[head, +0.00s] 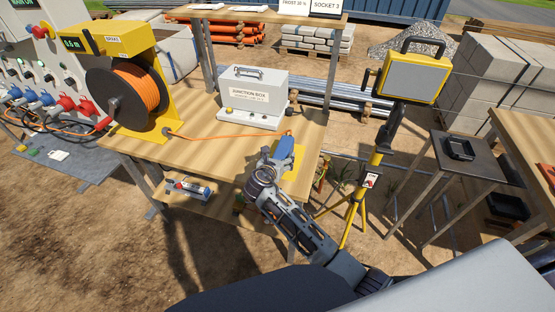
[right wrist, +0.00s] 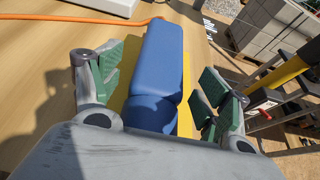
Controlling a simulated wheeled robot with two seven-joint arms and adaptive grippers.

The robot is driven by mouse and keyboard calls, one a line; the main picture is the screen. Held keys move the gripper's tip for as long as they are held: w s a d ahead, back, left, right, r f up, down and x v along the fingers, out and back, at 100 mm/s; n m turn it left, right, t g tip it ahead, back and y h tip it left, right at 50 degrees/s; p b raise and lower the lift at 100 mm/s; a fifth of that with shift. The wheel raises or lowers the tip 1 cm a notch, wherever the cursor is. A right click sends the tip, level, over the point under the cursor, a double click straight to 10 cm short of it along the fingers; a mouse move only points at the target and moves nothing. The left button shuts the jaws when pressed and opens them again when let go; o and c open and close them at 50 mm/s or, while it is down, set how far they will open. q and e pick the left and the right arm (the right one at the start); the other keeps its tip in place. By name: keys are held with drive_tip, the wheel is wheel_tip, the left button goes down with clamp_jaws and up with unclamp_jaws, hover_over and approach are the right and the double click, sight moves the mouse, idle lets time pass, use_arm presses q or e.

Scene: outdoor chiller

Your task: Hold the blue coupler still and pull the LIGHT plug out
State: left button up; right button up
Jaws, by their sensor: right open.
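The blue coupler (head: 284,150) lies on a yellow plate (head: 313,166) near the table's right front corner. In the right wrist view the blue body (right wrist: 163,62) runs away from me, with a seam across it near my end. An orange cable meets its far end. I cannot tell which part is the LIGHT plug; no LIGHT lettering shows. My right gripper (head: 273,166) is open around the near end of the blue body. Its green-padded fingers (right wrist: 158,92) stand on either side, apart from it. My left gripper is not in view.
A cable reel (head: 125,95) stands at the table's left, its orange cable crossing the wooden top (head: 215,155). A grey junction box (head: 253,98) stands behind the coupler. A yellow work light (head: 412,78) on a tripod stands right of the table, close to my right arm.

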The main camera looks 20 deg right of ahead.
clamp_jaws()
idle(0.9)
